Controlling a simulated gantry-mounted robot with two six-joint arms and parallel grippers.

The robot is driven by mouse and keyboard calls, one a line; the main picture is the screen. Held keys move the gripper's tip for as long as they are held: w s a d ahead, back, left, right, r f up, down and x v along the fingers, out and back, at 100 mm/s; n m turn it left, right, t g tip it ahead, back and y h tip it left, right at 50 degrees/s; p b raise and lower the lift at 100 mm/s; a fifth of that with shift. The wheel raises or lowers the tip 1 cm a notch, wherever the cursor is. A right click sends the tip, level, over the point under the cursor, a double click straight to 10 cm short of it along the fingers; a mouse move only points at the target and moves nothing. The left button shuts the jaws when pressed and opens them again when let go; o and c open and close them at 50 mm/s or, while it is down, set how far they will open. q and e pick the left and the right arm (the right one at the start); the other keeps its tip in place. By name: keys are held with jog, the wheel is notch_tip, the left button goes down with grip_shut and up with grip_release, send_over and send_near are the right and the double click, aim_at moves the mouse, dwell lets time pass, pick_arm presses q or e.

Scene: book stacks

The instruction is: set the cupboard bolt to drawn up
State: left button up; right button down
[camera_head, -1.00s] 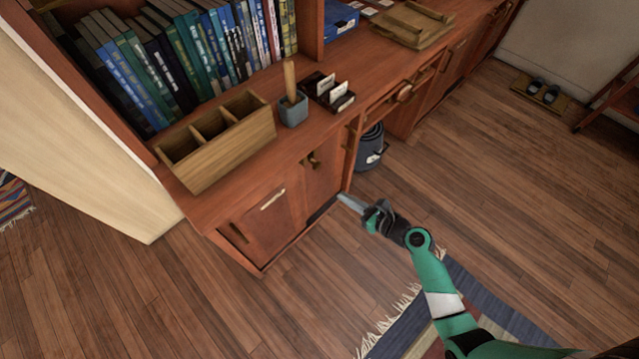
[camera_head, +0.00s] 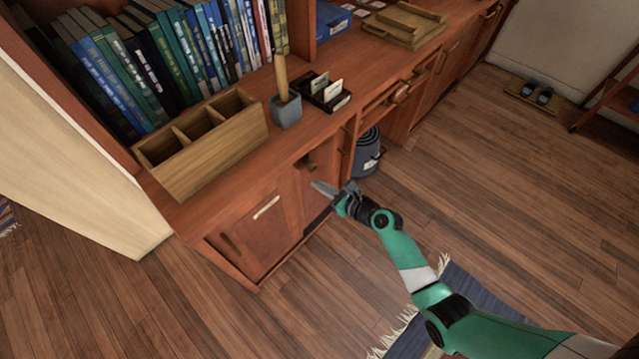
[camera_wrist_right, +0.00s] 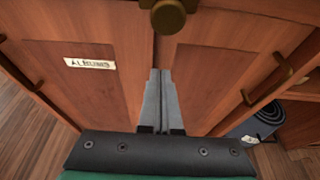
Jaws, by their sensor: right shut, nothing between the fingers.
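The cupboard bolt (camera_head: 311,166) is a dark brass piece with a round knob, high on the cupboard front under the countertop edge. In the right wrist view the bolt's knob (camera_wrist_right: 168,18) sits at the top, over the seam between two doors. I cannot tell its setting. My right gripper (camera_head: 315,185) is shut and empty, just below the bolt in the head view. In the right wrist view its fingertips (camera_wrist_right: 160,73) lie together in front of the seam, below the knob and apart from it. My left gripper is not in view.
The left door (camera_wrist_right: 95,85) has a label reading ALBUMS. Brass handles flank both doors. A wooden divided box (camera_head: 205,140), a pen pot (camera_head: 286,112) and a card holder (camera_head: 325,92) stand on the countertop.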

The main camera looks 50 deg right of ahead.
aim_at(314, 169)
pick_arm(q)
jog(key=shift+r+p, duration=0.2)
jog(key=shift+p, duration=0.55)
pick_arm(e)
jog(key=shift+w+r, duration=0.15)
jog(key=shift+r, duration=1.8)
notch_tip(314, 169, up, 4)
jog(key=p, duration=0.5)
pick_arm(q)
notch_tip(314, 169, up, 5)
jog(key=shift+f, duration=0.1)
pick_arm(e)
jog(key=shift+f, duration=0.2)
